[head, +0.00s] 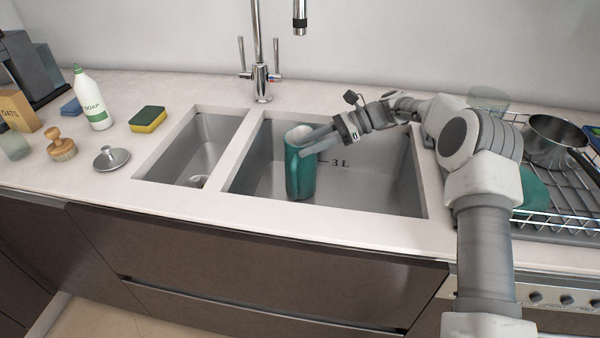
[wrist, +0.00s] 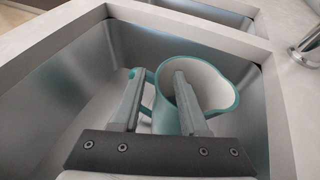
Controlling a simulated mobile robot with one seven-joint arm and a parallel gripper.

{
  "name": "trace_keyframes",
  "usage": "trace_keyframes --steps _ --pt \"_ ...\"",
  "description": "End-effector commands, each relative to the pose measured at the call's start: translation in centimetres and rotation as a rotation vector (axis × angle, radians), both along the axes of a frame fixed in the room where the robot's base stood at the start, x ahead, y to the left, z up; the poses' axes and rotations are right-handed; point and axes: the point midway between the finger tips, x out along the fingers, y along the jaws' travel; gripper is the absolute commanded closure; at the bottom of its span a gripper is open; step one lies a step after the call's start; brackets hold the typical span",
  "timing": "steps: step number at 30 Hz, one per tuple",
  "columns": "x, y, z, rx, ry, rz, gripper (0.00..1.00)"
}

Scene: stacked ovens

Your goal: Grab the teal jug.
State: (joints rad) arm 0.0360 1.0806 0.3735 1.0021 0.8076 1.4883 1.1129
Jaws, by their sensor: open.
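The teal jug (head: 302,180) stands upright in the larger, right-hand sink basin (head: 375,175), its pale inside showing at the top. My gripper (head: 306,140) is open and reaches in from the right at the height of the jug's rim. In the wrist view the jug (wrist: 161,112) lies ahead, with its wide mouth to the right. My fingers (wrist: 158,75) are spread: the right one overlaps the mouth and near wall, the left one partly hides the handle (wrist: 149,77). I cannot tell whether either finger touches the jug.
The smaller basin (head: 205,145) is to the left, with a tap (head: 262,80) behind. A soap bottle (head: 93,100), a sponge (head: 148,119), a brush (head: 61,147) and a metal lid (head: 111,158) are on the left counter. A dish rack (head: 565,205) with a pot (head: 553,140) is at right.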

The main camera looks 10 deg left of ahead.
Motion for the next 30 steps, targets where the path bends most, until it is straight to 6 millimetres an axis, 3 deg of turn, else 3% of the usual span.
trace_keyframes --steps 6,14,30 --pt "-0.03 0.11 -0.01 0.0 0.0 -0.001 0.57" --pt "-0.04 0.08 -0.05 -0.001 0.0 0.0 1.0" --pt "-0.05 -0.01 -0.3 -0.004 0.002 0.0 1.0"
